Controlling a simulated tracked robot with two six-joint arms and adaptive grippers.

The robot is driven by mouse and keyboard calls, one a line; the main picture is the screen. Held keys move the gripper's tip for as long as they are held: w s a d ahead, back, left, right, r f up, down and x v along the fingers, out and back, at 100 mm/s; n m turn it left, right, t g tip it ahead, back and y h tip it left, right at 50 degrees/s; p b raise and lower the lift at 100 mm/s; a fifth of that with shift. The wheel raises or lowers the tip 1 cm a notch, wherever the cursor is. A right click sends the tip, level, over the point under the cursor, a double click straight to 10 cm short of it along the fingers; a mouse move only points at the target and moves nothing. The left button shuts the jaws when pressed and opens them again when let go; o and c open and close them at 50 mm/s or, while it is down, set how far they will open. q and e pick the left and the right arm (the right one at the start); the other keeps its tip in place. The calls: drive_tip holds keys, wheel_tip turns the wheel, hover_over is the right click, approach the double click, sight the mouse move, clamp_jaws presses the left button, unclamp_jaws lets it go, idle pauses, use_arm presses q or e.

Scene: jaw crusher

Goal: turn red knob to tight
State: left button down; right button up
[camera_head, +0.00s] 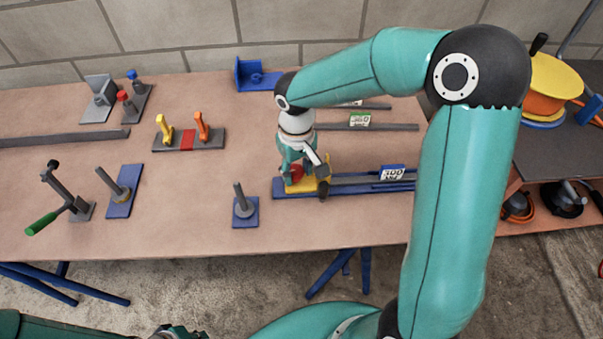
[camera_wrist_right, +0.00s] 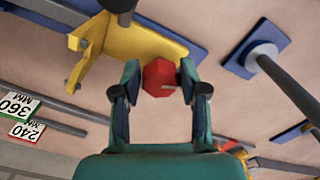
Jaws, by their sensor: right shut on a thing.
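The red knob (camera_head: 297,173) sits at the yellow bracket (camera_head: 301,186) on the left end of a long blue fixture. In the right wrist view the red knob (camera_wrist_right: 159,77) is faceted and lies between my fingertips, in front of the yellow bracket (camera_wrist_right: 105,48). My right gripper (camera_wrist_right: 160,82) is shut on the knob; in the head view the gripper (camera_head: 297,170) reaches down over it and partly hides it. At the bottom edge of the head view, a cut-off part of my left gripper (camera_head: 178,331) shows; its jaws cannot be made out.
The blue fixture carries a grey bar and a blue 300 mm sign (camera_head: 392,173). A blue base with a grey post (camera_head: 241,205) stands to its left. A green-handled lever (camera_head: 58,205) and other fixtures stand farther left. Bare tabletop (camera_head: 185,225) lies between.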

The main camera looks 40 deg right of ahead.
sight(298, 170)
drive_tip(key=shift+w+d+r+m+b, duration=0.15)
drive_tip(key=shift+m+b, duration=0.35)
drive_tip(key=shift+m, duration=0.45)
drive_tip(key=shift+w+d+f+m+b, duration=0.15)
drive_tip(key=shift+m+b, duration=0.3)
drive_tip(key=shift+m, duration=0.5)
drive_tip(key=shift+r, duration=0.15)
drive_tip(key=o, duration=1.1)
drive_tip(key=shift+o, duration=0.2)
drive_tip(key=shift+s+a, duration=0.1)
wheel_tip(298, 170, up, 12)
